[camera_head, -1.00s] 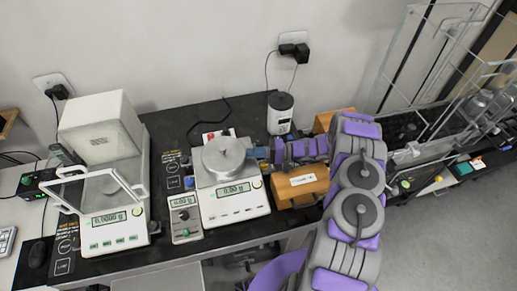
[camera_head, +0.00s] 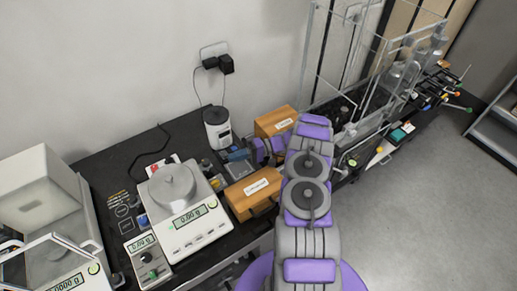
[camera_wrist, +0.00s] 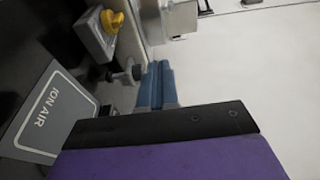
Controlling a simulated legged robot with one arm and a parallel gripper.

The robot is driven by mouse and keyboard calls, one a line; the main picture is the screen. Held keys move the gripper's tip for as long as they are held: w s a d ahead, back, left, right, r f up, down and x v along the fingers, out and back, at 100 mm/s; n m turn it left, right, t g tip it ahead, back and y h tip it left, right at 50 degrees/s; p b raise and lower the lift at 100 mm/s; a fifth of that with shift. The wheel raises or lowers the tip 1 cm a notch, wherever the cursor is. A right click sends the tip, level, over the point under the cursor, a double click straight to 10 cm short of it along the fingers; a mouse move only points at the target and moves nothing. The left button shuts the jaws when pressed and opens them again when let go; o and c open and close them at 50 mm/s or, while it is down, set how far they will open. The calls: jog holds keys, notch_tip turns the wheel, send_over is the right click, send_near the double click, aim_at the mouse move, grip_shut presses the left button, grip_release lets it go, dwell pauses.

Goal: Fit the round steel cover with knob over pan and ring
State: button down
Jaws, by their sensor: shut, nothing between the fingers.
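The round steel cover with its knob (camera_head: 171,182) sits on the top of the white balance (camera_head: 202,229) in the head view. It looks level. The pan and ring are hidden beneath it, so I cannot see how it seats on them. My gripper (camera_head: 238,155) is to the right of the cover and behind it, apart from it, near a small grey plate. Its blue fingers also show in the wrist view (camera_wrist: 157,86), shut together with nothing between them.
A white cylindrical device (camera_head: 217,128) stands behind my gripper. Wooden boxes (camera_head: 253,191) lie to the right of the balance. An enclosed balance (camera_head: 45,195) is at the left. A grey panel marked ION AIR (camera_wrist: 45,112) shows in the wrist view.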

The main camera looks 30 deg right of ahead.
jog(key=v, duration=0.9)
dwell(0.3)
